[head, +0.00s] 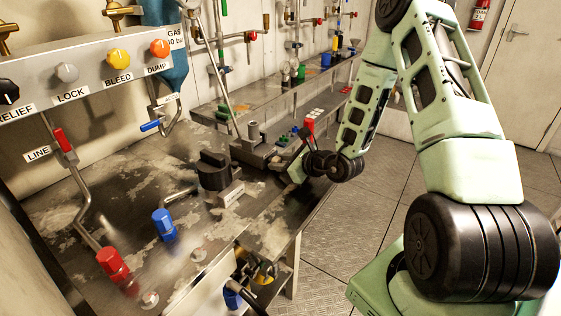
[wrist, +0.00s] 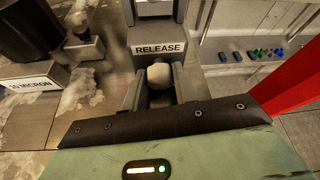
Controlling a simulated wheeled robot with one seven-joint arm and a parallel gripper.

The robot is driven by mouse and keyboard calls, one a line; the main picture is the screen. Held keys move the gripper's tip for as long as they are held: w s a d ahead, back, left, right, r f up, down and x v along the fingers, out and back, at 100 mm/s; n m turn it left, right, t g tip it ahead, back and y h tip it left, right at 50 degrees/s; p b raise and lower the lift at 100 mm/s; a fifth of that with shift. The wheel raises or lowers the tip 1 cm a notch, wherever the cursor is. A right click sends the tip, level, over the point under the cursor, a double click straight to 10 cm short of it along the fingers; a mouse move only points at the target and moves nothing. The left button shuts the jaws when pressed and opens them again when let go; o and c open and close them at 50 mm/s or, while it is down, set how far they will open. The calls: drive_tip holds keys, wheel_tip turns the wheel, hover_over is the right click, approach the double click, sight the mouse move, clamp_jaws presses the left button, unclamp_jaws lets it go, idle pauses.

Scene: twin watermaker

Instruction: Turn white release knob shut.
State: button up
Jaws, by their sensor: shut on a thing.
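The white release knob (wrist: 159,75) shows in the wrist view as a pale round cap below a plate lettered RELEASE (wrist: 159,49). My gripper (wrist: 160,83) has a finger on each side of the knob and is shut on it. The knob's lower part is hidden by the gripper body, and its turn angle cannot be told. In the head view my gripper (head: 297,170) is at the bench's right edge, and the knob cannot be made out there.
A black round housing (head: 214,170) stands left of my gripper, behind a MICRON label (wrist: 38,86). A red part (wrist: 295,75) rises close on the right. Blue (head: 164,224) and red (head: 112,264) fittings sit on the near bench. Open floor (head: 335,235) lies to the right.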

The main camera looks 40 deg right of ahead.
drive_tip(key=shift+d+r+m+g+y+p, duration=0.15)
drive_tip(key=shift+m+g+y+p, duration=0.15)
drive_tip(key=shift+m+y+p, duration=0.5)
drive_tip(key=shift+m+p, duration=0.3)
drive_tip(key=shift+m, duration=0.3)
drive_tip(key=o, duration=0.7)
drive_tip(key=p+v, duration=0.1)
drive_tip(key=v, duration=1.5)
drive_tip(key=shift+d+r, duration=0.15)
drive_tip(key=shift+s+d, duration=0.2)
drive_tip(key=shift+s, duration=0.35)
